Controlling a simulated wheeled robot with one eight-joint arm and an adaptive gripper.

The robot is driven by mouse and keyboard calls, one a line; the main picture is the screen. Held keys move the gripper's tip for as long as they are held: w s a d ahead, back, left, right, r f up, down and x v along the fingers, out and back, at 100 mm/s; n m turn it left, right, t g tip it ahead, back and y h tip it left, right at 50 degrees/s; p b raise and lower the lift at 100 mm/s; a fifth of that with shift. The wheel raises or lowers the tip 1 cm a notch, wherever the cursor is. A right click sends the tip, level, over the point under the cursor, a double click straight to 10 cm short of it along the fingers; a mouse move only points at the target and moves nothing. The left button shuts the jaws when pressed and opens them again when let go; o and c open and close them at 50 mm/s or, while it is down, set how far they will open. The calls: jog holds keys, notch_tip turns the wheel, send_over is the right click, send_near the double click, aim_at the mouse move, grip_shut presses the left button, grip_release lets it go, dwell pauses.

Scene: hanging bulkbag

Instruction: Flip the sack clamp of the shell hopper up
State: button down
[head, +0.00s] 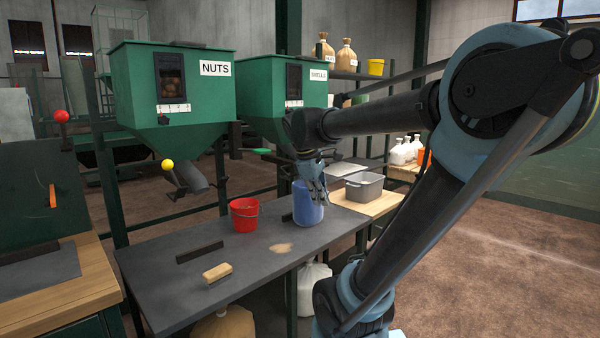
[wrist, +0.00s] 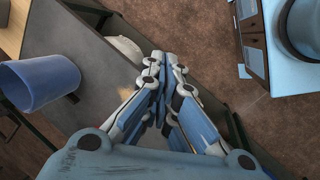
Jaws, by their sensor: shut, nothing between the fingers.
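The shell hopper (head: 265,110) is the green bin labelled SHELLS, in the middle of the head view. Its lower outlet is mostly hidden behind my wrist and forearm. A small green bar (head: 262,151) sticks out left of my wrist; I cannot tell whether it belongs to the sack clamp. The clamp itself is not clearly visible. My gripper (head: 320,198) points down in front of the blue bucket (head: 303,212), below the hopper. In the wrist view its fingers (wrist: 166,60) are together and empty, with the blue bucket (wrist: 40,82) to the left.
The nuts hopper (head: 212,105) stands to the left, with a yellow-knobbed lever (head: 167,164) and a spout. The grey bench (head: 230,285) holds a red bucket (head: 244,214), a brush (head: 217,272) and a dark bar (head: 200,251). A grey tub (head: 364,187) is at right. Floor on the right is clear.

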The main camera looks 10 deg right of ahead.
jog(key=w+a+r+n+t+h, duration=0.1)
jog(key=w+a+r+n+h, duration=0.1)
jog(key=w+a+r+n, duration=0.75)
jog(key=w+a+r+n+t+h, duration=0.15)
jog(key=w+a+r+n, duration=0.25)
jog(key=w+r, duration=0.55)
jog(key=a+x, duration=0.1)
jog(key=x, duration=2.1)
jog(key=shift+w+f, duration=0.45)
jog(key=shift+d, duration=0.1)
